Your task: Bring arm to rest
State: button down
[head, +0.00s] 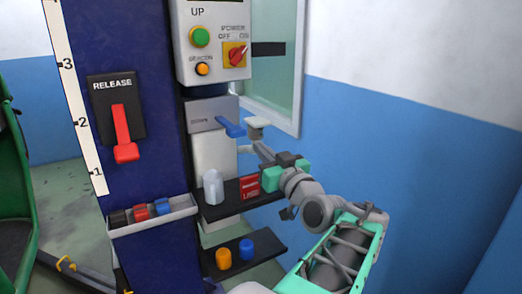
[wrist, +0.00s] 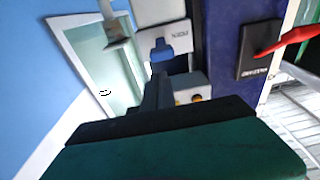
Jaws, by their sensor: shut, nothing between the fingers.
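My arm reaches up and left from the lower right in the head view. It ends in my gripper (head: 259,148), whose teal and black body sits behind it. The gripper is shut and empty, beside the grey box with the blue lever (head: 230,126) and apart from it as far as I can tell. In the wrist view the narrow dark fingers of my gripper (wrist: 159,86) point toward the panel, with the blue lever (wrist: 168,48) just beyond them. The dark gripper body fills the bottom of that view.
A control box (head: 212,45) with a green button and red switch is above. A red release lever (head: 122,130) is on the blue column. A shelf below holds a clear bottle (head: 213,187) and a red box (head: 247,187). The blue wall (head: 420,150) to the right is bare.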

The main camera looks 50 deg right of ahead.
dwell(0.3)
jog(key=w+a+f+n+g+y+p, duration=0.1)
jog(key=w+a+f+g+y+p, duration=0.15)
jog(key=a, duration=0.35)
jog(key=w+a+f+n+g+y+p, duration=0.1)
jog(key=w+a+g+p, duration=0.2)
jog(key=a, duration=0.4)
jog(key=w+a+f+n+g+y+p, duration=0.1)
jog(key=w+a+f+y+p, duration=0.1)
jog(key=w+a+p, duration=0.3)
jog(key=s+a+f+g+p, duration=0.2)
jog(key=s+a+g+p, duration=0.1)
jog(key=s+a, duration=0.5)
jog(key=s+a+f+g+p, duration=0.1)
jog(key=s+a+g+p, duration=0.3)
jog(key=s+a+g, duration=0.2)
jog(key=s+a, duration=0.2)
jog(key=s, duration=0.1)
jog(key=shift+f+n+p, duration=0.3)
jog(key=shift+f, duration=0.1)
jog(key=c, duration=2.1)
grip_release()
jog(key=shift+c, duration=0.2)
